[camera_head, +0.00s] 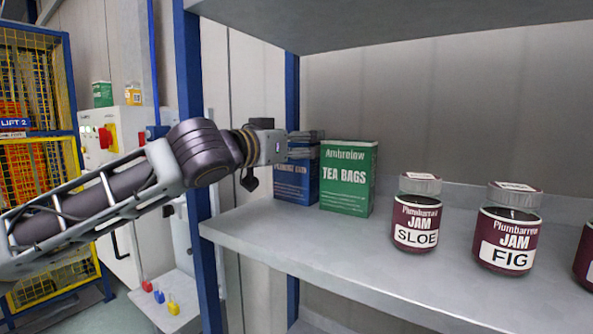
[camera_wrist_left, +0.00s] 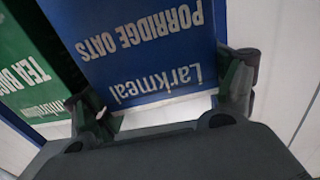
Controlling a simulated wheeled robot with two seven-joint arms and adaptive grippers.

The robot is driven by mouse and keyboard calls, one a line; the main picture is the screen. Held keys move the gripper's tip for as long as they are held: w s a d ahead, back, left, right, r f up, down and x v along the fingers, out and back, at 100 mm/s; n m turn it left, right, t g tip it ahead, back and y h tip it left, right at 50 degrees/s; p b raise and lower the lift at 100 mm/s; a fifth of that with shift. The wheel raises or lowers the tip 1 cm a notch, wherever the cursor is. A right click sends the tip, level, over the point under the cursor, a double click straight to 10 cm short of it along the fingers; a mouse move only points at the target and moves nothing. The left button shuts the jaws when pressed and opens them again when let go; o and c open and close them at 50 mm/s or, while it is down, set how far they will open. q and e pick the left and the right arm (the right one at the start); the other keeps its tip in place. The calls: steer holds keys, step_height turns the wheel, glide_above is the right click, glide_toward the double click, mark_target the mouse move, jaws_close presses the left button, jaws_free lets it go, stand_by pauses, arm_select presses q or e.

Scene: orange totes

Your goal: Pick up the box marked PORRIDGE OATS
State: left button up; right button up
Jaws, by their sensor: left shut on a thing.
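The blue PORRIDGE OATS box (camera_head: 296,184) stands upright at the left end of the shelf, just left of the green TEA BAGS box (camera_head: 347,178). My left gripper (camera_head: 305,139) comes in from the left and is shut on the upper part of the oats box. In the left wrist view the oats box (camera_wrist_left: 145,50) shows its lettering upside down between the two fingers of my left gripper (camera_wrist_left: 168,98). The green box (camera_wrist_left: 30,75) is close beside it there. I cannot tell whether the oats box is slightly off the shelf. My right gripper is out of view.
A SLOE jam jar (camera_head: 416,214), a FIG jam jar (camera_head: 507,228) and part of another jar (camera_head: 585,258) stand along the shelf (camera_head: 330,258) to the right. Blue uprights (camera_head: 196,130) flank the shelf's left end. Another shelf (camera_head: 380,22) is overhead.

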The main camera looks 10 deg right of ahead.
arm_select(q)
steer(key=c, duration=0.3)
steer(key=shift+r, duration=0.1)
